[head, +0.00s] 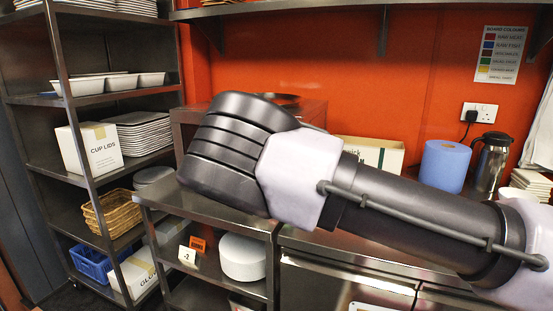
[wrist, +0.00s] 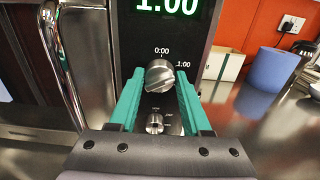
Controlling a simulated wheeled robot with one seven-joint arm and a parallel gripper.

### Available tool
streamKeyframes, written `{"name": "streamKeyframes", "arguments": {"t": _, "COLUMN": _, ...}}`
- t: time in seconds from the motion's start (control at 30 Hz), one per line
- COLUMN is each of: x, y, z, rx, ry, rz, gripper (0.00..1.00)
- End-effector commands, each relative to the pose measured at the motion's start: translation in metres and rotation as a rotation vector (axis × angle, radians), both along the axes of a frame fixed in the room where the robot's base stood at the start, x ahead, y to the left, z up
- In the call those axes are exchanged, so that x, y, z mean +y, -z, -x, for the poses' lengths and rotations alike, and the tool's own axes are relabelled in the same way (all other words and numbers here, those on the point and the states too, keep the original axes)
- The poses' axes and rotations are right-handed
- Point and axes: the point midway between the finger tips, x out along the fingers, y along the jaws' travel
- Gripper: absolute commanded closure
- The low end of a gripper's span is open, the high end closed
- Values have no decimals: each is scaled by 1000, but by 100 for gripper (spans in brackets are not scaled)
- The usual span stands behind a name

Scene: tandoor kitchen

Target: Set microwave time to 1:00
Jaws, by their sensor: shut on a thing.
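In the wrist view, the microwave's dark control panel (wrist: 126,22) fills the upper middle. Its green display (wrist: 167,7) reads 1:00, with the digits cut by the top edge. Below it is a round silver time knob (wrist: 160,77), with the marks 0:00 above and 1:00 at its upper right. My gripper (wrist: 159,80) has teal fingers on the left and right sides of this knob and is shut on it. A smaller silver knob (wrist: 155,124) sits below, between the fingers. In the head view my arm hides the gripper and the knobs.
A curved chrome handle (wrist: 62,65) stands left of the panel. To the right, a blue paper roll (head: 445,166) and a steel jug (head: 490,160) stand on the counter by the orange wall. A shelf rack (head: 90,100) with trays and boxes is on the left.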

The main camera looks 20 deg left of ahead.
Motion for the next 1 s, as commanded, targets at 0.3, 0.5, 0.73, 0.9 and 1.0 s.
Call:
{"name": "streamKeyframes", "arguments": {"t": 0.3, "x": 0, "y": 1, "z": 0, "rx": 2, "ry": 0, "rz": 0, "gripper": 22}}
{"name": "streamKeyframes", "arguments": {"t": 0.5, "x": 1, "y": 1, "z": 7, "rx": 2, "ry": -2, "rz": 0, "gripper": 22}}
{"name": "streamKeyframes", "arguments": {"t": 0.73, "x": 5, "y": 1, "z": 48, "rx": 3, "ry": -3, "rz": -1, "gripper": 22}}
{"name": "streamKeyframes", "arguments": {"t": 0.9, "x": 7, "y": 1, "z": 81, "rx": 2, "ry": -2, "rz": 0, "gripper": 22}}
{"name": "streamKeyframes", "arguments": {"t": 1.0, "x": 8, "y": 1, "z": 95, "rx": 3, "ry": -2, "rz": 0, "gripper": 22}}
